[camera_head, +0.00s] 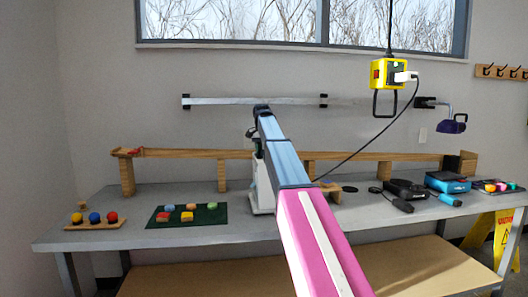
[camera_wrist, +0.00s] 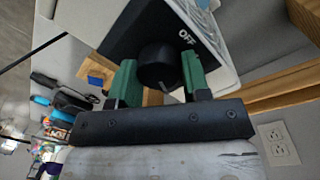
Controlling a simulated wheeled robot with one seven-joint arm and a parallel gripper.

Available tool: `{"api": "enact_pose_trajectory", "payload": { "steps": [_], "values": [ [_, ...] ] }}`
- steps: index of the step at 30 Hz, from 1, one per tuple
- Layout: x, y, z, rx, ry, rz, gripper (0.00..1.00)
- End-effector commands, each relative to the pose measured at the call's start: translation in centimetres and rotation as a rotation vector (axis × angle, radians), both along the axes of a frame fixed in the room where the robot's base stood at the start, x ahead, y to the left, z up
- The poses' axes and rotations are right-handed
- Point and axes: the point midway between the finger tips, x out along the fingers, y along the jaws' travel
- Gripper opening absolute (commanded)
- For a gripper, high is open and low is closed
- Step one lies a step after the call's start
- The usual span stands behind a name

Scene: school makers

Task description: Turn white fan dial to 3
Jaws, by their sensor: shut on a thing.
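The white fan (camera_head: 262,190) stands on the grey table near its middle, mostly hidden behind my arm in the head view. In the wrist view, its white body (camera_wrist: 228,62) carries a dark panel with the word OFF at the upper right of the dial. The round black dial (camera_wrist: 157,66) sits between the green fingertips of my gripper (camera_wrist: 160,78). My gripper is shut on the dial, one finger on each side. No dial pointer can be made out, and the other dial marks are hidden or out of view.
A long wooden rail (camera_head: 185,153) runs behind the fan. A green mat (camera_head: 215,216) with coloured blocks and a wooden board with coloured balls (camera_head: 95,224) lie on the left. Dark tools and a blue box (camera_head: 447,183) lie on the right. A yellow outlet box (camera_head: 387,74) hangs above.

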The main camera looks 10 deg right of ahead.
Motion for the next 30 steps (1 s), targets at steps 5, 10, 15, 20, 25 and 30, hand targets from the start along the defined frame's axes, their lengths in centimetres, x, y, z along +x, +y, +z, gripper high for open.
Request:
{"api": "enact_pose_trajectory", "payload": {
  "steps": [5, 10, 15, 20, 25, 30],
  "values": [
    [0.02, -0.01, 0.01, 0.0, 0.0, -0.066, 0.2],
    [0.0, -0.01, 0.01, 0.0, 0.0, -0.097, 0.2],
    [0.0, -0.02, 0.01, 0.001, 0.001, -0.107, 0.2],
    [0.0, -0.02, 0.01, 0.0, 0.0, -0.107, 0.2],
    [0.0, -0.02, 0.01, 0.0, 0.0, -0.107, 0.59],
    [0.0, -0.02, 0.01, 0.0, 0.0, -0.106, 0.69]
  ]
}}
